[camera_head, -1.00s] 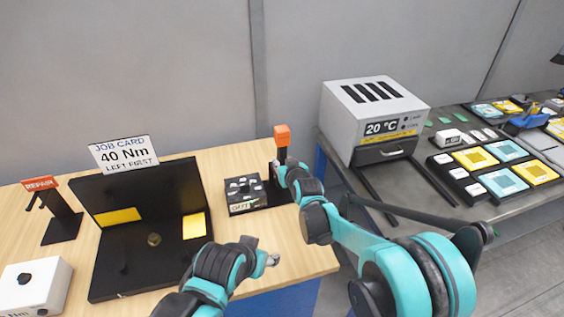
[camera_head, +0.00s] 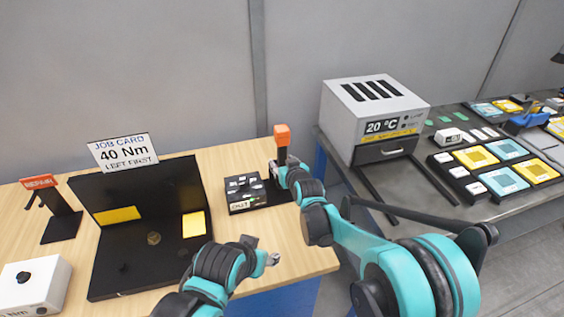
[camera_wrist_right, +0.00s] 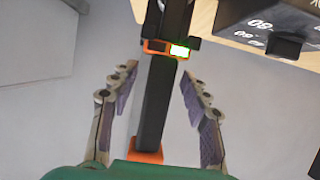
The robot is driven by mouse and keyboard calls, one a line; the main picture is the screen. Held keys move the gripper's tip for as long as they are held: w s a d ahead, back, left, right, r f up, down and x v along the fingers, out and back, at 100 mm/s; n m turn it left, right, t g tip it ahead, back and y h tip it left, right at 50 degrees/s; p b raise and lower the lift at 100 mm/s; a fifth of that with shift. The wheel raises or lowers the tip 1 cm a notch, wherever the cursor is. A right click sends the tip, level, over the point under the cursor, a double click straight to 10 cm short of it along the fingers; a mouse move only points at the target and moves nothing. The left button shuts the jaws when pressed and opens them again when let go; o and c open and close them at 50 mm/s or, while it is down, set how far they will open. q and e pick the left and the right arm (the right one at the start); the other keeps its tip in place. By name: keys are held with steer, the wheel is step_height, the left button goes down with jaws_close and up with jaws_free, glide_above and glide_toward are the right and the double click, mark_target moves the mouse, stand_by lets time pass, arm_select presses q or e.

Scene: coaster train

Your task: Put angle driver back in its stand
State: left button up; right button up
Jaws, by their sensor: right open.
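The angle driver (camera_head: 282,136) stands upright at the back right of the wooden table, its orange end up. Its foot meets a dark stand (camera_head: 279,194), partly hidden by my right arm. In the right wrist view the driver's black shaft (camera_wrist_right: 157,105) has an orange band with a green light. My right gripper (camera_wrist_right: 158,76) is open, one finger on each side of the shaft, with gaps showing. In the head view my right gripper (camera_head: 282,168) is at the driver below its orange end. My left gripper (camera_head: 260,250) is open and empty over the table's front right.
A black control box (camera_head: 245,206) stands just left of the stand. A black tray with a job card (camera_head: 125,152), a REPAIR stand (camera_head: 62,222) and a white box (camera_head: 35,290) fill the left. A grey oven (camera_head: 372,112) is on the right bench.

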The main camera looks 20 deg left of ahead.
steer(key=v, duration=1.2)
steer(key=s+d+r+m+g+h, duration=0.15)
steer(key=s+d, duration=0.25)
steer(key=d, duration=0.6)
steer(key=s+d+m+h, duration=0.2)
steer(key=s+d+h, duration=0.15)
steer(key=d, duration=0.55)
steer(key=s+d+f+m+g+h, duration=0.1)
steer(key=s+d+f, duration=0.2)
steer(key=s+d, duration=0.4)
steer(key=s+d+f+m+g+h, duration=0.1)
steer(key=s+d+f+m, duration=0.1)
steer(key=s+d, duration=0.6)
steer(key=shift+s+d+f+g+h, duration=0.3)
steer(key=shift+s+f, duration=0.25)
steer(key=shift+s, duration=0.4)
